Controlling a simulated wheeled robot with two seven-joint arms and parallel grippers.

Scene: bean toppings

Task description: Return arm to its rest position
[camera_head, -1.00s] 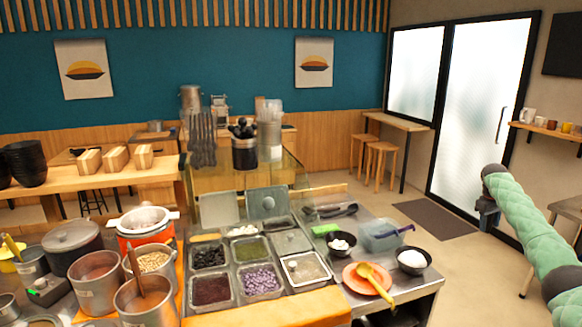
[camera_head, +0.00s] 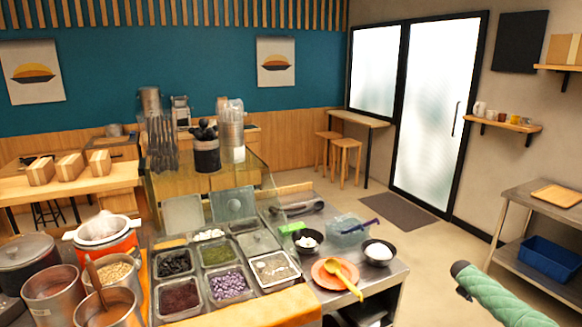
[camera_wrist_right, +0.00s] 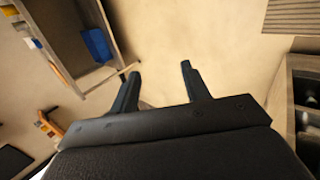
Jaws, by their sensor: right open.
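My right arm, in a green padded sleeve, comes in at the lower right of the head view. Its gripper (camera_wrist_right: 159,80) shows in the right wrist view with two dark fingers apart and nothing between them; pale floor lies beyond. My left gripper is in neither view.
The topping counter (camera_head: 395,285) bears several food trays, a bowl of white balls (camera_head: 307,241), another bowl (camera_head: 378,252) and an orange plate (camera_head: 325,277) with a yellow spoon. A steel shelf (camera_head: 520,207) with a blue bin (camera_head: 549,259) stands at right. Floor between is clear.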

